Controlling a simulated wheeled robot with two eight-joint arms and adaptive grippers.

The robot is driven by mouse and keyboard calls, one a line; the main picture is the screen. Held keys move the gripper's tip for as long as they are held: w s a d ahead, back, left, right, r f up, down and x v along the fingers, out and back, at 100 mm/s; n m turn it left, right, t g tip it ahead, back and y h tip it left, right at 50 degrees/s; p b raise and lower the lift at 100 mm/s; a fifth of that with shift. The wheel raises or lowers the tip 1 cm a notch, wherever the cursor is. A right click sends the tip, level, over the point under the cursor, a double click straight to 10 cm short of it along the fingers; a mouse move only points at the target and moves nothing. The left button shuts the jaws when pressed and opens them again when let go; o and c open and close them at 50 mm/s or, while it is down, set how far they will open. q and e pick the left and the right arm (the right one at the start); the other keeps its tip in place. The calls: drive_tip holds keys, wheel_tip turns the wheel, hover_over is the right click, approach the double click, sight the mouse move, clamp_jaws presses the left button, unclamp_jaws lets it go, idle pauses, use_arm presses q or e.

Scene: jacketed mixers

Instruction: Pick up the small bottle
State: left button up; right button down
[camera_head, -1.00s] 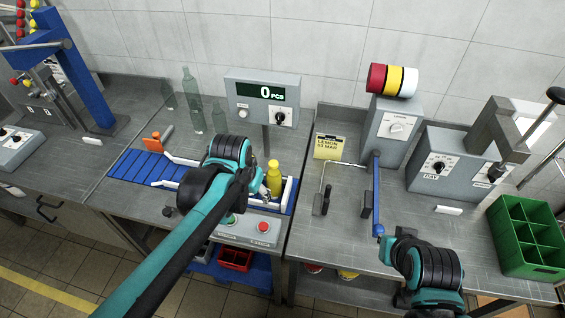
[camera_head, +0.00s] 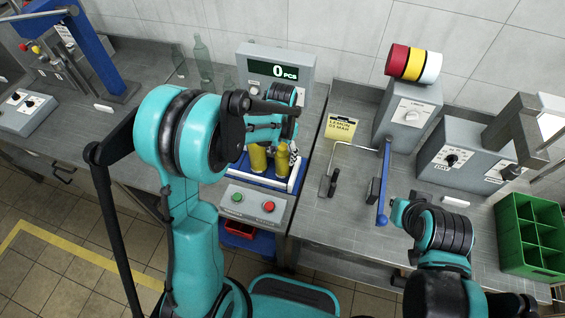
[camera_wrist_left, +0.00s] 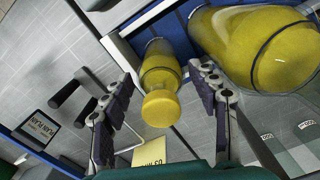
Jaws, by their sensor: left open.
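The small bottle (camera_wrist_left: 160,75), filled yellow with a yellow cap, stands in the left wrist view between the two fingers of my left gripper (camera_wrist_left: 163,82). The fingers are open, one on each side of it, and contact cannot be made out. A larger yellow bottle (camera_wrist_left: 250,45) is close beside it on the right. In the head view the small bottle (camera_head: 282,160) is on the blue conveyor, partly hidden by my left arm, with the larger bottle (camera_head: 258,159) to its left. My right arm shows at the lower right, but its gripper cannot be seen.
A counter box (camera_head: 275,68) reading 0 PCS stands behind the conveyor. A button panel (camera_head: 254,203) is in front. To the right are a blue lever (camera_head: 384,185), a lemon sign (camera_head: 341,127) and a green crate (camera_head: 528,235). Clear glass bottles (camera_head: 202,60) stand behind.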

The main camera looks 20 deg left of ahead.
use_arm(q)
wheel_tip(320, 180, down, 2)
drive_tip(key=shift+f, duration=0.1)
drive_tip(key=shift+c, duration=0.4)
clamp_jaws()
